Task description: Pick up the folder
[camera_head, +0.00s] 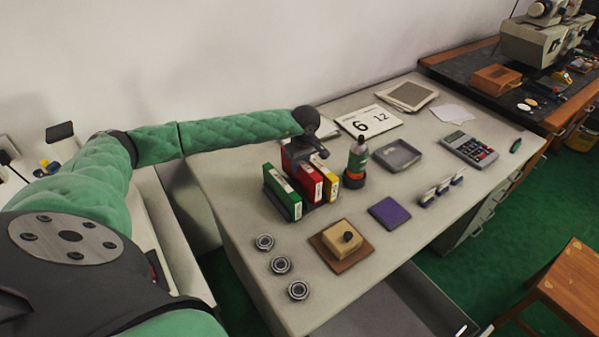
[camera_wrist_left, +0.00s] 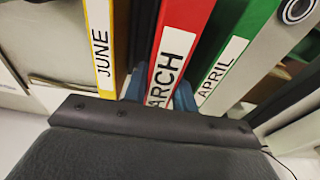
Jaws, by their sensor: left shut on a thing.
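Several folders stand upright in a dark holder on the desk. The red folder (camera_head: 307,180) is in the middle and its top sits higher than its neighbours; in the left wrist view its label reads as MARCH, first letter partly covered (camera_wrist_left: 180,38). My left gripper (camera_head: 313,153) is over the red folder. In the left wrist view its blue fingers (camera_wrist_left: 160,92) are on both sides of the red spine, shut on it. The green folder (camera_head: 283,195), labelled APRIL, and the yellow folder (camera_head: 330,184), labelled JUNE, stand beside it. Whether the red folder's bottom is clear of the holder is hidden.
A bottle (camera_head: 356,163) stands close right of the folders. A grey tray (camera_head: 398,155), calendar (camera_head: 369,122) and calculator (camera_head: 468,149) are farther right.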

